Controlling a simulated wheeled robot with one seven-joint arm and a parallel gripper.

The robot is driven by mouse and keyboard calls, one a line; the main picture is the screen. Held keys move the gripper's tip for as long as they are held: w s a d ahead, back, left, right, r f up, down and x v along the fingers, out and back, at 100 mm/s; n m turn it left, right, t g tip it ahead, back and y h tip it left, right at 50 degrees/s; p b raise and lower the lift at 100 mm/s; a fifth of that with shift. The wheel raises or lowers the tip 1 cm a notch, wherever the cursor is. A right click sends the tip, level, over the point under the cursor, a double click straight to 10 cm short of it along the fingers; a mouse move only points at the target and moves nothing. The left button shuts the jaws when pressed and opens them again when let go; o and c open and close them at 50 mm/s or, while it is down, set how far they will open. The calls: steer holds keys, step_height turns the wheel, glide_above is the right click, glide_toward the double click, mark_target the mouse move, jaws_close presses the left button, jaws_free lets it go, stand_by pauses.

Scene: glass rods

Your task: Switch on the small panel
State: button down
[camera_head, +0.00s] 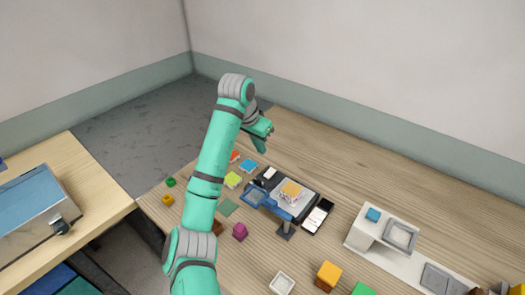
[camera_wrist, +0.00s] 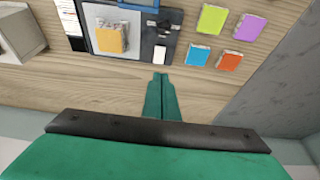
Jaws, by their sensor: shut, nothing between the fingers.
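The small panel seems to be the dark flat unit (camera_head: 311,189) on the wooden table, with a grey plate and an orange-yellow block lying on it. In the wrist view the panel (camera_wrist: 146,46) is at the top, with a small white part (camera_wrist: 159,54) near its edge and dark fittings beside it. The white part also shows in the head view (camera_head: 269,173). I cannot tell whether the panel is on. My gripper (camera_wrist: 161,76) is shut and empty, its fingertips just short of the panel's edge in the picture. In the head view my gripper (camera_head: 262,150) is above the table behind the panel.
A blue-framed magnifier (camera_head: 262,197) on a stand is in front of the panel. A phone (camera_head: 318,216) lies to its right. Coloured note pads (camera_wrist: 212,19) lie beside it. A white stand (camera_head: 362,232) and small blocks are nearer. The table behind the panel is bare.

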mark_target(272, 171)
steer(key=shift+w, duration=0.1)
steer(key=shift+w+d+r, duration=0.2)
steer(key=shift+w+d, duration=0.25)
steer(key=shift+d, duration=0.1)
steer(key=x, duration=1.3)
steer(key=shift+s+a+f, duration=0.2)
steer(key=shift+s+a, duration=0.05)
steer(key=shift+a, duration=0.05)
steer(key=shift+d+f, duration=0.25)
steer(key=shift+f, duration=0.15)
